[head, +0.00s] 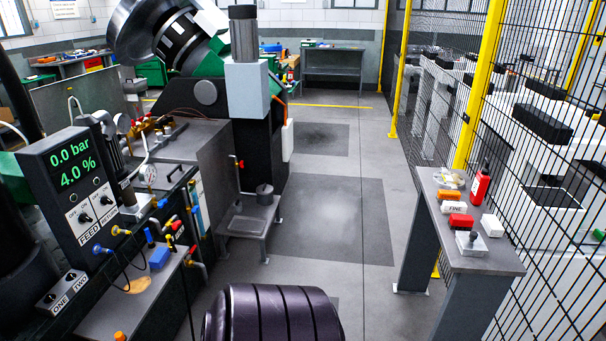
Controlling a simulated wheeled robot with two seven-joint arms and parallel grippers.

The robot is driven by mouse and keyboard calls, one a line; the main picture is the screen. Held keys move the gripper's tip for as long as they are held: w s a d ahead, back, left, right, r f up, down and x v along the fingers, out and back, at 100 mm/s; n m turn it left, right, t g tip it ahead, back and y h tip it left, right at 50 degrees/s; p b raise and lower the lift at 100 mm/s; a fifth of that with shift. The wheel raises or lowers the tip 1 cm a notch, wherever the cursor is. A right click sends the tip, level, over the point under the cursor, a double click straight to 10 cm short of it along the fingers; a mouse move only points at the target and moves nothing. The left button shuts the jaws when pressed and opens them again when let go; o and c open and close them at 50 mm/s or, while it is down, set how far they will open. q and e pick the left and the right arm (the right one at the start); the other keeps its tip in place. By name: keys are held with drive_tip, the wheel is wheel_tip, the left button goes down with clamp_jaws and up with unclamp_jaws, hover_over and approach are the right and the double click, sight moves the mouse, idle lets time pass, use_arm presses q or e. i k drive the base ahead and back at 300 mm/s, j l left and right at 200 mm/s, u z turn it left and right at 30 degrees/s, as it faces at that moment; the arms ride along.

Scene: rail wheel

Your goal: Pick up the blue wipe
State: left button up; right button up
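A small blue block-like thing (159,258) lies on the low bench at the left, near a tan patch and below the feed panel. It is the likeliest match for the blue wipe, but it is too small for me to tell whether it is cloth. Neither of my grippers shows in the head view.
The feed panel (70,175) reads 0.0 bar and 4.0 %. Valves, hoses and cables crowd the left bench (100,318). A grey side table (490,262) at the right holds boxes and a red bottle (480,186). A mesh fence stands behind it. The middle floor is clear.

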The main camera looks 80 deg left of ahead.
sight(160, 256)
drive_tip(key=u, duration=0.45)
drive_tip(key=k+j+u, duration=0.1)
drive_tip(key=u, duration=0.75)
drive_tip(key=j+u, duration=0.1)
drive_tip(key=u, duration=0.8)
drive_tip(key=l+u, duration=0.1)
drive_tip(key=u, duration=0.35)
drive_tip(key=l+u, duration=0.1)
drive_tip(key=u, duration=0.85)
drive_tip(key=i+l+u, duration=0.2)
drive_tip(key=i, duration=0.35)
